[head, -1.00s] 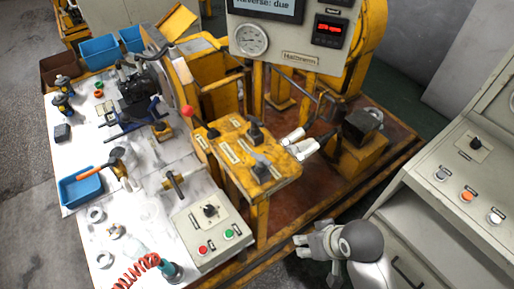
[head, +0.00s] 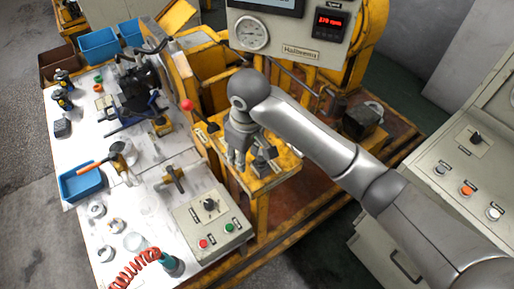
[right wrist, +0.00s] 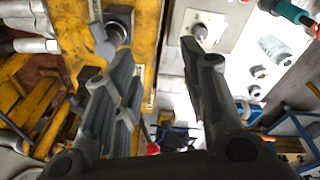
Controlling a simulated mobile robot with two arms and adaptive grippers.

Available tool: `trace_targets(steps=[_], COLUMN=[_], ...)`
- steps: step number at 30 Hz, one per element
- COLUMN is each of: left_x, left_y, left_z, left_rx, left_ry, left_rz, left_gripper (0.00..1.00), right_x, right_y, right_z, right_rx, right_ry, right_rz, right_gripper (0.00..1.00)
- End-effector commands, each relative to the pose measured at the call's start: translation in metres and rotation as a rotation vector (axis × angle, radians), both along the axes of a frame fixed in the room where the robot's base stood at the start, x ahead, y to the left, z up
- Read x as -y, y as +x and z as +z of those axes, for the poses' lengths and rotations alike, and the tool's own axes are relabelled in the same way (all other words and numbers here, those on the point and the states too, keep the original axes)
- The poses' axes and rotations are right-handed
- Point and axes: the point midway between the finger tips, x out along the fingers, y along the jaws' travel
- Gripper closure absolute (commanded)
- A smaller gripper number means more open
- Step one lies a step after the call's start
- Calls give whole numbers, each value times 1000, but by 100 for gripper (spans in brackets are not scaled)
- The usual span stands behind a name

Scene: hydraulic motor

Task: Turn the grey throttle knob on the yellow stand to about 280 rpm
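The yellow stand (head: 282,180) is in the middle of the head view, with dark and grey controls on its top (head: 262,168), partly covered by my right arm. My right gripper (head: 237,160) points down over the stand's top. In the right wrist view, its two fingers are apart with nothing between them (right wrist: 168,65). A grey knob-like control (right wrist: 117,28) on the yellow surface shows just past the left fingertip; I cannot tell whether they touch. The red rpm display (head: 330,22) is lit; its digits are too small to read surely. My left gripper is not in view.
A grey control box (head: 205,225) with a black knob, red and green buttons sits left of the stand. A red-tipped lever (head: 187,104) rises beside the stand. A pressure gauge (head: 252,33) is above. Blue bins and tools crowd the white table (head: 75,150).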

Motion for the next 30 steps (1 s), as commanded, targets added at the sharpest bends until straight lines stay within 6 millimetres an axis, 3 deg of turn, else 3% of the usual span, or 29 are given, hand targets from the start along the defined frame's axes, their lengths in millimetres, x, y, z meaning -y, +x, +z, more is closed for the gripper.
trace_targets(steps=[1,6,13,17,30], left_x=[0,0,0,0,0], left_y=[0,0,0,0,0], left_z=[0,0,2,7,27], left_rx=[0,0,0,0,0], left_ry=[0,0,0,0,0], left_rz=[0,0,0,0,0], left_gripper=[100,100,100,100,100], right_x=[3,14,20,23,31], right_y=[11,31,40,42,55], right_z=[12,37,45,32,-43], right_rx=[16,33,38,37,39], right_ry=[-44,-151,-199,-200,-197], right_rz=[3,0,-9,-11,-10], right_gripper=[61,61,61,61,61])
